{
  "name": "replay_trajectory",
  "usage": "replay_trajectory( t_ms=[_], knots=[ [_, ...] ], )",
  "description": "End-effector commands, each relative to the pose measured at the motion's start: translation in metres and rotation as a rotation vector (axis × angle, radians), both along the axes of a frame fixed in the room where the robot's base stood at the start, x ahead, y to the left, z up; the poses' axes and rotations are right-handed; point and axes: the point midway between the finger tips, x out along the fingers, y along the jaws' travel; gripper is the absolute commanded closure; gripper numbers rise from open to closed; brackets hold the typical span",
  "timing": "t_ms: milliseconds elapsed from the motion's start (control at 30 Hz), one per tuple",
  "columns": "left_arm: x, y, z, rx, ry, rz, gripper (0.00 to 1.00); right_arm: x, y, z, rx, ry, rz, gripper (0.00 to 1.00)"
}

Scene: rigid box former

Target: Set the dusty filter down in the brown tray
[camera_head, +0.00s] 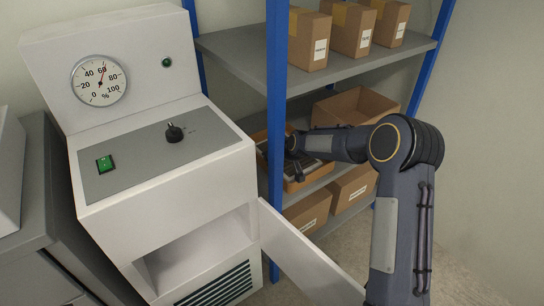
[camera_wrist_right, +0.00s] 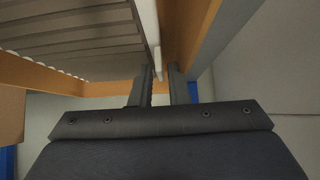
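The brown tray (camera_head: 295,185) stands on the middle shelf, partly hidden by a blue post and my right arm. The dusty filter (camera_head: 315,170), dark grey and pleated, lies in it. In the right wrist view the filter (camera_wrist_right: 75,45) fills the upper left, with a pale frame edge, and the tray wall (camera_wrist_right: 190,40) runs along its right. My right gripper (camera_head: 296,146) is at the filter. In the wrist view its fingers (camera_wrist_right: 161,85) are apart, with the pale edge's end between them and a gap to its right. My left gripper is out of view.
A white machine (camera_head: 165,170) with a gauge stands at left, its lower door (camera_head: 305,260) swung open towards the shelf. Blue posts (camera_head: 277,100) frame the shelf.

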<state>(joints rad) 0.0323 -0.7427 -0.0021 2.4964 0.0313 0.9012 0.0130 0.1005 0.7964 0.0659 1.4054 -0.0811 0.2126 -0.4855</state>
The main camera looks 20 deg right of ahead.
Motion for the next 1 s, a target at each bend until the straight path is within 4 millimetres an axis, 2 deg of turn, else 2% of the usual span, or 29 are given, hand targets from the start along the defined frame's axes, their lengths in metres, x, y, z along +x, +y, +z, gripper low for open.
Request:
replay_trajectory(
  t_ms=[167, 533, 733, 1000],
  knots=[
    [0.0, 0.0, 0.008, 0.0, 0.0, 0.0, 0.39, -0.014, -0.006, 0.02, -0.001, -0.002, -0.001, 0.85],
    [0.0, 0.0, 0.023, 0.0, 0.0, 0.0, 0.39, -0.065, -0.025, 0.073, -0.001, -0.001, -0.003, 0.85],
    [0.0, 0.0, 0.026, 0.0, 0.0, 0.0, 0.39, -0.078, -0.028, 0.085, 0.0, 0.001, 0.0, 0.85],
    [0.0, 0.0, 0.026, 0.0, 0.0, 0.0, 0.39, -0.08, -0.029, 0.086, 0.0, 0.001, 0.0, 0.85]
  ],
)
